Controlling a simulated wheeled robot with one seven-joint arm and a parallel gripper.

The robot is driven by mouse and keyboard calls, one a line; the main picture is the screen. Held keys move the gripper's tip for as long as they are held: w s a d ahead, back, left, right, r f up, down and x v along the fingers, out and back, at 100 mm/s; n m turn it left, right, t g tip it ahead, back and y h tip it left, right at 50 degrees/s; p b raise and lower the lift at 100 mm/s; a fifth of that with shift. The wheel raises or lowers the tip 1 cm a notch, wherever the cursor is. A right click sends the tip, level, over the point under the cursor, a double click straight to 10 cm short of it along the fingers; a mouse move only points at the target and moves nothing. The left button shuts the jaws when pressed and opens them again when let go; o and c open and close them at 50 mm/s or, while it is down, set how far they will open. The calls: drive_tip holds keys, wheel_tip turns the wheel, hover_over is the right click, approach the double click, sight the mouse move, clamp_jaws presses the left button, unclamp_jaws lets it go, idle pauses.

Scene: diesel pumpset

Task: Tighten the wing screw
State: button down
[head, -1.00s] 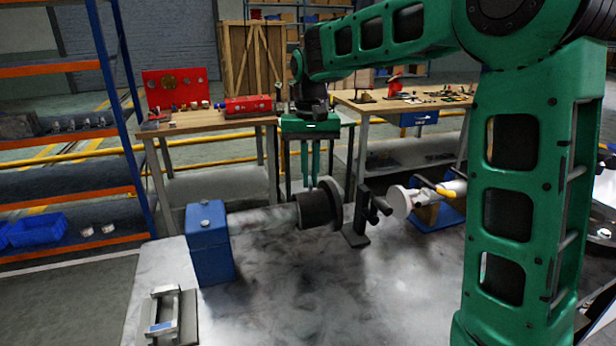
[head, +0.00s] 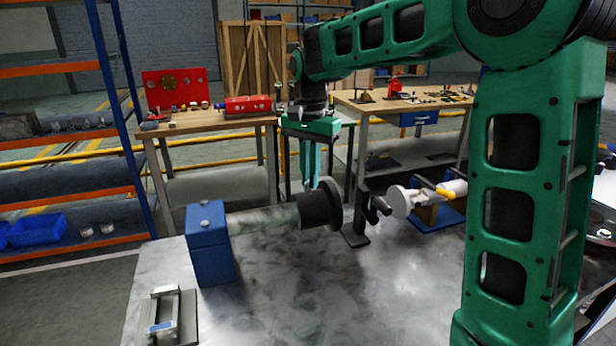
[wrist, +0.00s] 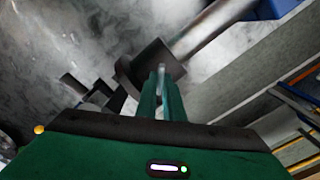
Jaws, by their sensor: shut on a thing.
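My gripper (head: 312,184) points straight down above the black flanged hub (head: 318,209) on the grey shaft. Its two green fingers are shut on a small pale piece at the top of the hub, which I take to be the wing screw (wrist: 162,76). In the wrist view, the fingertips (wrist: 162,88) stand close together around it, right at the hub (wrist: 135,65). The fingers hide most of the screw, and its wings cannot be made out. In the head view the screw is too small to tell apart from the fingertips.
A blue block (head: 208,243) bears the shaft's left end. A black stand (head: 357,222) is close right of the hub, then a pale disc (head: 399,201) with a yellow-handled part (head: 445,191). A metal handle plate (head: 166,313) lies front left. The front middle of the table is clear.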

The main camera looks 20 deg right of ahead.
drive_tip(key=shift+w+r, duration=0.15)
drive_tip(key=c, duration=1.9)
unclamp_jaws()
drive_tip(key=shift+o, duration=0.2)
wheel_tip(320, 180, up, 11)
drive_tip(key=shift+f, duration=0.2)
